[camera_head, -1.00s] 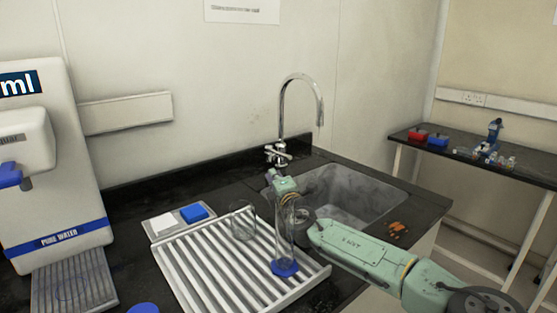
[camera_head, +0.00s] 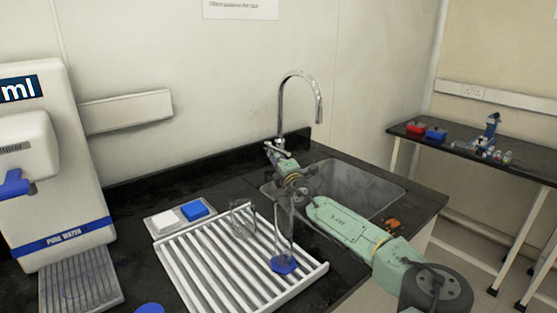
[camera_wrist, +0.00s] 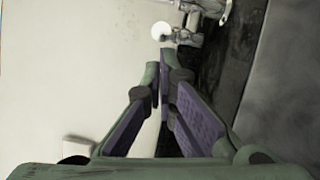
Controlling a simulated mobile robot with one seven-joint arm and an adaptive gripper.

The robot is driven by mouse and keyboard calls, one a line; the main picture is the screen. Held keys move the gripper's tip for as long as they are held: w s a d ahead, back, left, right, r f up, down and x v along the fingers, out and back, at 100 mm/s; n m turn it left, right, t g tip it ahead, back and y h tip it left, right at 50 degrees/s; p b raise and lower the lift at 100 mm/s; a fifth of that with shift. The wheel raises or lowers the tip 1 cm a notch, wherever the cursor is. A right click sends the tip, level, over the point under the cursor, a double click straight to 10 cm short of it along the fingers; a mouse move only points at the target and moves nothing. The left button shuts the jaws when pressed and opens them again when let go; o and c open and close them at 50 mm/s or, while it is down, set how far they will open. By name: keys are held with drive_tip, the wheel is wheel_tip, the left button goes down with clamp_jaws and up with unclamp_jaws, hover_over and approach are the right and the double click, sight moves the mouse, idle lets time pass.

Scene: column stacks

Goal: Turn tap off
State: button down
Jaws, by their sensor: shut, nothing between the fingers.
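The chrome tap (camera_head: 297,75) with its tall curved spout stands behind the sink (camera_head: 376,193). Its lower body and handle (camera_head: 279,147) sit just above the black counter. My gripper (camera_head: 270,153) reaches up to the tap's base from the front; its tips are small and partly lost against the tap there. In the wrist view my gripper (camera_wrist: 163,66) has its fingertips together with nothing between them. The tap's handle with a round white end (camera_wrist: 161,31) lies just beyond the fingertips, with a small gap seen. I cannot tell whether water runs.
A ribbed drying rack (camera_head: 170,257) holds a beaker (camera_head: 238,219) and a glass cylinder with a blue base (camera_head: 284,265), close to my arm. A pure water dispenser (camera_head: 62,170) stands left.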

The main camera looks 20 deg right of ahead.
drive_tip(key=shift+f+b, duration=0.1)
drive_tip(key=shift+b, duration=0.25)
drive_tip(key=d+n+y+b, duration=0.2)
drive_tip(key=d+y+b, duration=0.1)
drive_tip(key=b, duration=0.3)
drive_tip(key=shift+y, duration=0.4)
